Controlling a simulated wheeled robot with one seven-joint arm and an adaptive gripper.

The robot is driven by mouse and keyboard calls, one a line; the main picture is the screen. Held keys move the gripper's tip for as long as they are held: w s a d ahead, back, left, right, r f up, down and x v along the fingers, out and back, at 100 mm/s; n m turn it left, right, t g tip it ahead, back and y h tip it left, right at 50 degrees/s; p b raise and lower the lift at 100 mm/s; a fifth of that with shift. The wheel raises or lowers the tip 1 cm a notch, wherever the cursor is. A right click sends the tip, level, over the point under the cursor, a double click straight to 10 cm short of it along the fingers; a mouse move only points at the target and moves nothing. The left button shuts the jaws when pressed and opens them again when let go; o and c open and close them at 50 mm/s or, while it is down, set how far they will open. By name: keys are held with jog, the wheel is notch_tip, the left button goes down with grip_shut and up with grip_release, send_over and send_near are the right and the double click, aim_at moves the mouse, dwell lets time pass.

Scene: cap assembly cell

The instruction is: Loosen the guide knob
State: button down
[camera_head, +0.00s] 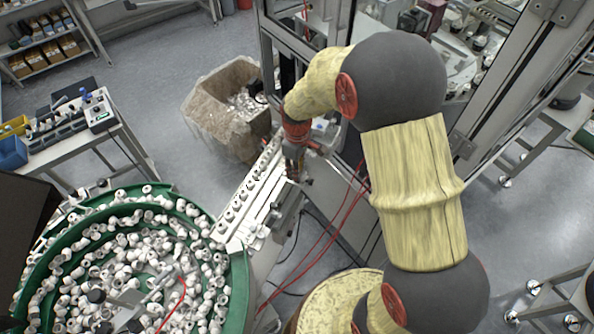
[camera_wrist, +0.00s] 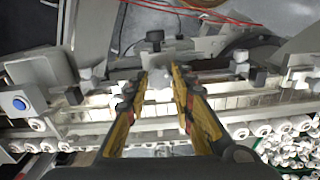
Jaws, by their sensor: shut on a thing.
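My gripper (camera_head: 294,172) is at the guide rail (camera_head: 246,208) of the cap feeder in the head view, pointing down. In the wrist view its two yellow-and-black fingers (camera_wrist: 160,72) are shut on a small pale part, the guide knob (camera_wrist: 159,82), at the rail's edge. The knob's shape is partly hidden between the fingers. In the head view my gripper hides it. Several white caps (camera_wrist: 38,124) sit in a row along the rail.
A green bowl feeder (camera_head: 238,285) full of white caps stands at the lower left. A beige bin (camera_head: 190,112) stands behind the rail. A machine frame (camera_head: 270,60) rises close beside my gripper. Red cables (camera_head: 325,232) hang right of the rail.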

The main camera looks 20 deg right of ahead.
jog(key=shift+n, duration=0.4)
jog(key=c, duration=1.6)
grip_release()
jog(key=shift+c, duration=0.2)
jog(key=shift+o, duration=0.7)
notch_tip(320, 180, up, 12)
